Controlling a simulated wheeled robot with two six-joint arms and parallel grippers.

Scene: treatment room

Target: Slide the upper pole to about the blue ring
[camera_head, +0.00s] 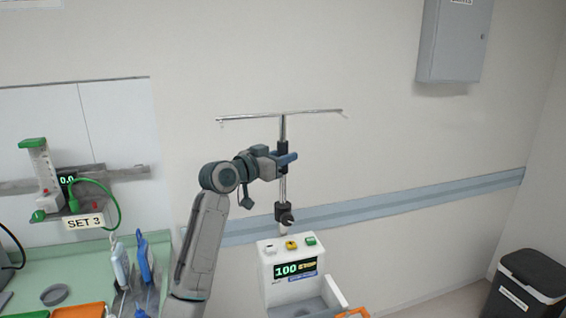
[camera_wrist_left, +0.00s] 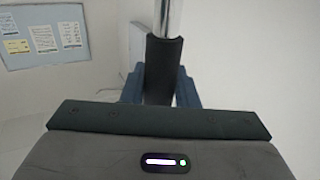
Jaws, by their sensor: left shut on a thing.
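The upper pole (camera_head: 283,127) is a thin silver tube standing upright, with a long crossbar (camera_head: 250,117) with small hooks on top. A black sleeve (camera_head: 283,146) sits on it; in the left wrist view, the sleeve (camera_wrist_left: 163,60) is below the bare silver tube. My left gripper (camera_head: 287,159) is shut on the black sleeve, with a blue finger on either side of it. Below the gripper, the silver pole (camera_head: 282,189) runs down to a black clamp (camera_head: 284,212). I cannot make out a blue ring. My right gripper is not in view.
A white device (camera_head: 290,263) reading 100 stands below the pole. A green-topped counter (camera_head: 60,262) with a SET 3 holder is at left. A blue-grey rail (camera_head: 400,208) crosses the wall behind. A black bin (camera_head: 530,280) is at lower right.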

